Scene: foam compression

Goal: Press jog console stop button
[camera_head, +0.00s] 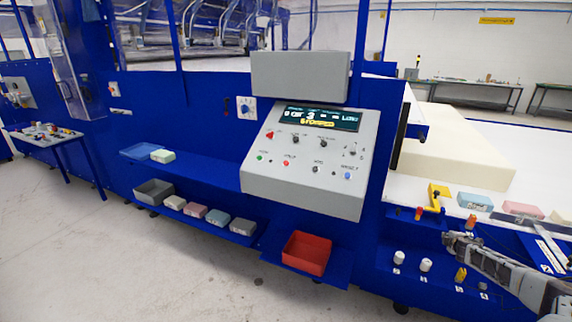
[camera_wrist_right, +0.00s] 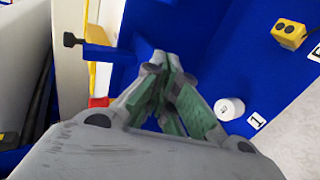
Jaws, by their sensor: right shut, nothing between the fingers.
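The grey jog console (camera_head: 304,195) stands on the blue machine front in the middle of the head view, with a sloped face. Its lit display (camera_head: 318,118) shows "STOPPED" in yellow. Its lower row has a green button (camera_head: 260,157), a red button (camera_head: 286,163), a dark knob (camera_head: 317,170) and a blue button (camera_head: 346,176); the small labels are hard to read. My right gripper (camera_head: 450,240) is to the right of the console, well apart from it, over the blue ledge. In the wrist view its fingers (camera_wrist_right: 163,68) are together and empty. My left gripper is not in view.
A red tray (camera_head: 307,253) sits below the console. White knobs (camera_head: 398,258) and a yellow handle (camera_head: 437,194) are on the blue ledge near my right gripper. A large cream foam block (camera_head: 455,145) lies behind. Several small foam blocks sit on the left shelf.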

